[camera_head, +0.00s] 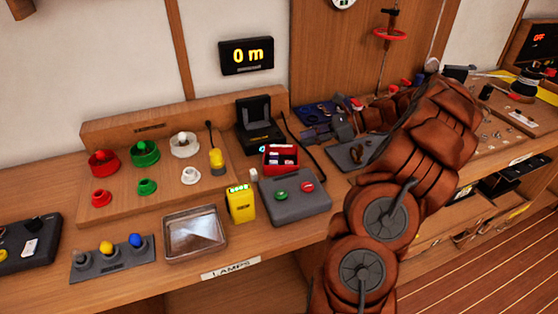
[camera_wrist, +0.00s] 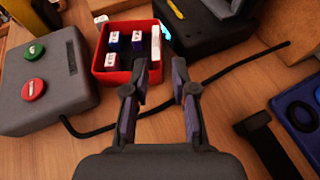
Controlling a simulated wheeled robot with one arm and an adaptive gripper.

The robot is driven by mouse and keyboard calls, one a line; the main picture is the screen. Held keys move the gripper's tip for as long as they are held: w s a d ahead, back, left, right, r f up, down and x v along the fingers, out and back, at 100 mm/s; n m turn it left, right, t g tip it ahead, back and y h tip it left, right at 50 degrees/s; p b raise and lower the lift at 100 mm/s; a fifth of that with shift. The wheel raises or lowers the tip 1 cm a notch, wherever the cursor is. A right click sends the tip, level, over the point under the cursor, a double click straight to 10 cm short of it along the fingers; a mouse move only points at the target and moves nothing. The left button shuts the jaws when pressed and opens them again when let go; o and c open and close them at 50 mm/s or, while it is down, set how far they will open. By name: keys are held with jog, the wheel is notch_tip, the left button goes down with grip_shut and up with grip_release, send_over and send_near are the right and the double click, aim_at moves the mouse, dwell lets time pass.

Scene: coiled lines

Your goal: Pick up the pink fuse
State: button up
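A red box (camera_head: 281,158) holds several small fuses with pale ends and dark blue or purple bodies. The same box shows in the wrist view (camera_wrist: 122,75), with fuses standing or leaning inside. One fuse (camera_wrist: 111,61) at its left has a white to pinkish end; I cannot tell for certain which fuse is the pink one. My gripper (camera_wrist: 160,75) is open, its two fingers apart with nothing between them. Its left fingertip appears near the box's lower right corner in the wrist view.
A grey box with green and red buttons (camera_head: 295,198) stands in front of the red box. A black device (camera_head: 257,120) stands behind it. A black cable (camera_wrist: 215,75) crosses the bench below my fingers. A yellow meter (camera_head: 240,205) and metal tray (camera_head: 195,233) are further left.

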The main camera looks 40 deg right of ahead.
aim_at(282, 146)
jog(key=shift+p+x, duration=0.55)
jog(key=shift+x, duration=2.75)
jog(key=shift+s+a+r, duration=0.15)
grip_shut()
